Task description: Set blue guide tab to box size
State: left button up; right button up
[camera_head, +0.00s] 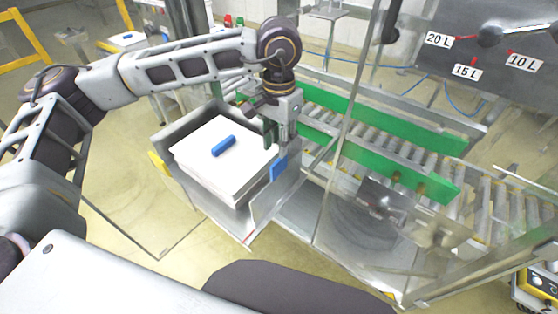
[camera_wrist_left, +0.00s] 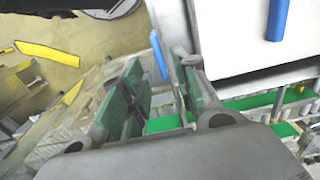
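The blue guide tab (camera_head: 279,168) is a small flat blue plate at the right side of the metal tray (camera_head: 262,205) that holds a white stack. It also shows in the left wrist view (camera_wrist_left: 158,54). My left gripper (camera_head: 277,138) points down just above the tab. In the left wrist view my left gripper (camera_wrist_left: 158,88) has its two green-padded fingers apart, with nothing held between them. The tab appears beyond the gap between them. Whether a finger touches the tab is unclear. My right gripper is out of view.
A blue bar (camera_head: 223,146) lies on the white stack (camera_head: 205,165). A roller conveyor (camera_head: 400,150) with green rails runs along the right. A panel (camera_head: 480,60) at the upper right has labels 20 L, 15 L and 10 L. Clear panes stand right of the tray.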

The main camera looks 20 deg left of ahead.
aim_at(279, 159)
pick_arm(q)
jog(key=shift+f+p, duration=0.75)
jog(key=shift+f, duration=3.35)
jog(key=shift+c, duration=0.2)
grip_shut()
